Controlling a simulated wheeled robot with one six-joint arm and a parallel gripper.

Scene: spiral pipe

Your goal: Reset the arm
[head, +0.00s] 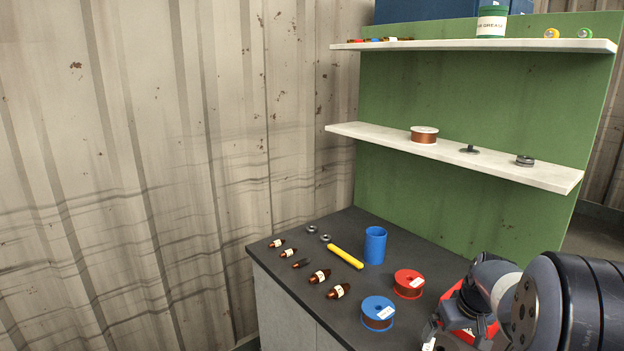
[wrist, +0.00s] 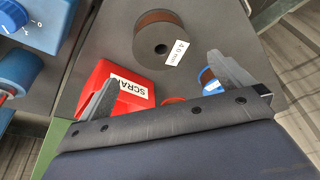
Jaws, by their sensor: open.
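My gripper (head: 437,325) is at the lower right of the head view, low over the near right part of the dark bench (head: 300,262). The arm reaches in from the right edge. In the wrist view my gripper (wrist: 160,70) has its two fingers spread wide, with nothing held between them. A red box with a label reading SCRA (wrist: 118,72) lies below, partly hidden by the left finger. A dark spool of brown wire (wrist: 160,38) with a white label sits beyond the fingers. A blue spool (wrist: 207,80) is partly hidden by the right finger.
Shelves (head: 455,156) stand at the back. A blue device with a dial (wrist: 32,22) is in the wrist view.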

